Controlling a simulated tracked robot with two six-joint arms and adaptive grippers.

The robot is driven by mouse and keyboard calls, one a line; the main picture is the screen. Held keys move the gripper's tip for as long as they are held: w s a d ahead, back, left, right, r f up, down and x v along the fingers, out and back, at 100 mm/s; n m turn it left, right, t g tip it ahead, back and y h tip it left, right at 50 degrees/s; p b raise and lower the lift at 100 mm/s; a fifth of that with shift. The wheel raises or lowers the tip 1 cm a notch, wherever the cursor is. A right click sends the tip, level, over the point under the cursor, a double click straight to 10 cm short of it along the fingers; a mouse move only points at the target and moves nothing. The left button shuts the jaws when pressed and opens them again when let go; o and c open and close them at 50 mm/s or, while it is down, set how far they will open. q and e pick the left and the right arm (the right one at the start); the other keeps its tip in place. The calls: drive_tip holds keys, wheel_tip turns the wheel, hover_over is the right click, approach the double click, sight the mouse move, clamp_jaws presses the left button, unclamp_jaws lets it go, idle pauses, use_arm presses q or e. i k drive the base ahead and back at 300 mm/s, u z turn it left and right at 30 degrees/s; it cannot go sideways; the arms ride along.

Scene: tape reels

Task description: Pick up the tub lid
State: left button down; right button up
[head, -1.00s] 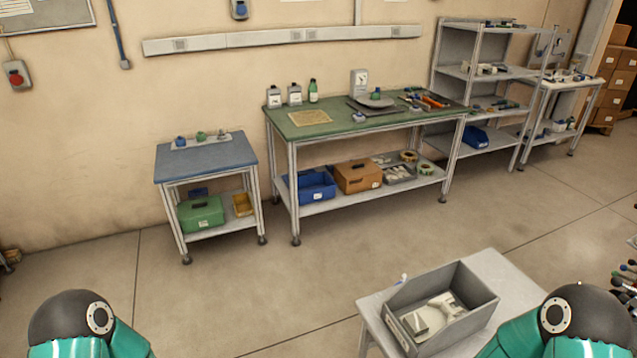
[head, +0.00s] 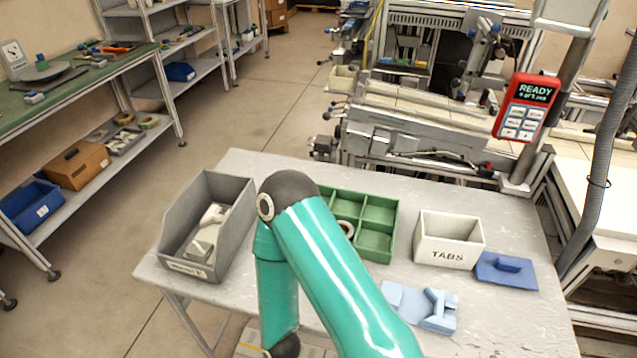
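A flat blue lid with a raised block handle (head: 507,267) lies on the grey table (head: 520,235) at the right. It is beside an open white tub marked TABS (head: 447,240), and I take it for the tub lid. The tub stands upright. One of my teal arms crosses the middle of the view, bent at a dark joint. Neither of my grippers is in view.
A grey bin with pale parts (head: 207,222) stands at the table's left. A green divided tray (head: 378,232) is partly hidden behind my arm. A light blue fixture (head: 425,306) lies in front of the tub. A red READY panel (head: 526,106) rises behind.

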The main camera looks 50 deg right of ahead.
sight(491, 267)
drive_tip(key=u, duration=0.05)
drive_tip(key=k, duration=0.5)
drive_tip(key=u, duration=0.45)
drive_tip(key=i, duration=0.2)
drive_tip(key=z, duration=2.75)
drive_tip(key=k, duration=0.2)
drive_tip(key=u, duration=0.35)
drive_tip(key=k, duration=1.05)
drive_tip(key=u, duration=0.15)
drive_tip(key=i, duration=0.85)
drive_tip(key=z, duration=0.5)
